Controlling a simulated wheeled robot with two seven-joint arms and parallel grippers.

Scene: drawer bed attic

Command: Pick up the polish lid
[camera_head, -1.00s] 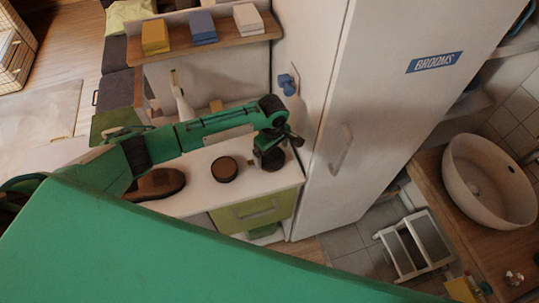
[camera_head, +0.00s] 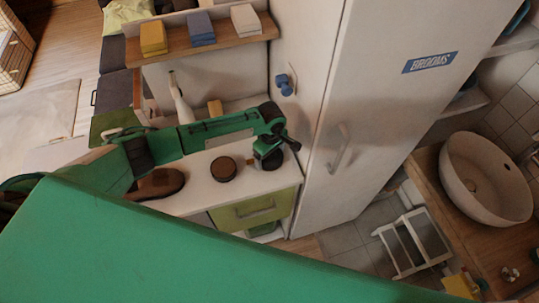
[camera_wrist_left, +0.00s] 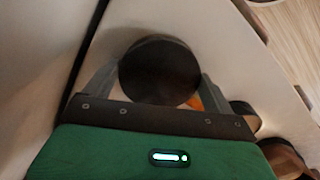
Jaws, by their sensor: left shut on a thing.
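The polish lid is a dark round disc (camera_wrist_left: 160,70) between the two fingers of my left gripper in the left wrist view. My left gripper (camera_head: 268,158) is shut on it, over the right part of the white cabinet top. In the head view the gripper largely hides the lid, and I cannot tell how high it is above the top. A round tin with a brown top (camera_head: 223,169) stands on the cabinet to the left of the gripper, apart from it. My right gripper is not in view.
A brown shoe (camera_head: 158,184) lies on the cabinet (camera_head: 205,193) at the left. A white bottle (camera_head: 181,103) stands behind my arm. The tall white broom cupboard (camera_head: 350,110) rises close on the right. A shelf (camera_head: 225,42) with coloured boxes is above the back.

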